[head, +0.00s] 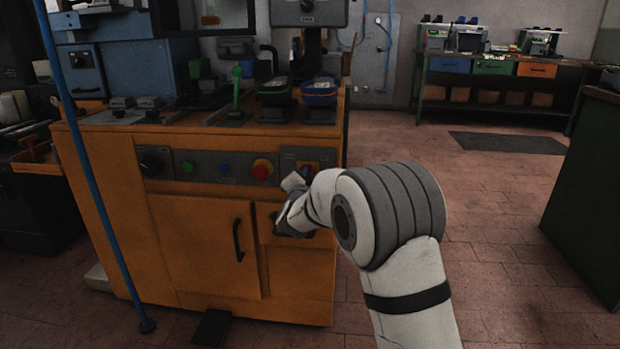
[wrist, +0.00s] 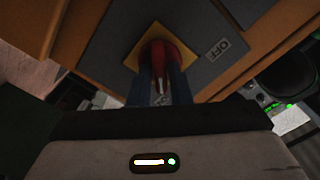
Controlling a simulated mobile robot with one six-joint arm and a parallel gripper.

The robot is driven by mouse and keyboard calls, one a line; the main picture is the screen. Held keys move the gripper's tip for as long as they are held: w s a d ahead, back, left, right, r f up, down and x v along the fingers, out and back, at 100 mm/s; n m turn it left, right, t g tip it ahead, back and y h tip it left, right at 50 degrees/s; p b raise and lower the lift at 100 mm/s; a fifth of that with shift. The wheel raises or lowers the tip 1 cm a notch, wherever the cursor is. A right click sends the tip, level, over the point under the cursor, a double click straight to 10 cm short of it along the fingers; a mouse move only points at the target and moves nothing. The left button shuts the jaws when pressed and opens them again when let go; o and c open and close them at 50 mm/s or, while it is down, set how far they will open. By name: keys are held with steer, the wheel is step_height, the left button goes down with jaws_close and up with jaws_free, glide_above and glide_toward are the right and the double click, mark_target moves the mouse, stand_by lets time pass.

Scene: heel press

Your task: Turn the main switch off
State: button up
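The main switch (wrist: 158,62) is a red rotary handle on a yellow square plate (wrist: 139,50), set in a grey panel on the orange machine. An OFF label (wrist: 217,50) is on the panel to the right of it in the wrist view. My gripper (wrist: 160,88) has its two dark blue fingers close on either side of the red handle, with little or no gap, and looks shut on it. In the head view the yellow plate (head: 308,168) shows at the right end of the control panel, and my wrist partly hides the switch.
Left of the switch on the panel are a red emergency button (head: 262,169), a blue button (head: 225,169), a green button (head: 188,166) and a black knob (head: 152,161). A cupboard door handle (head: 238,240) is below.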

jaws_close()
steer(key=shift+d, duration=0.1)
steer(key=shift+n+p, duration=0.3)
steer(key=shift+r+n+p, duration=0.15)
steer(key=shift+n+p, duration=0.6)
steer(key=shift+n, duration=0.15)
steer(key=shift+a+f+n+p, duration=0.15)
steer(key=shift+n+p, duration=1.45)
steer(key=shift+n, duration=0.95)
steer(key=shift+a+f+n+p, duration=0.15)
steer(key=shift+n+p, duration=1.5)
steer(key=shift+n, duration=0.95)
steer(key=shift+a+f+n+p, duration=0.15)
steer(key=shift+n+p, duration=1.45)
steer(key=shift+n, duration=0.95)
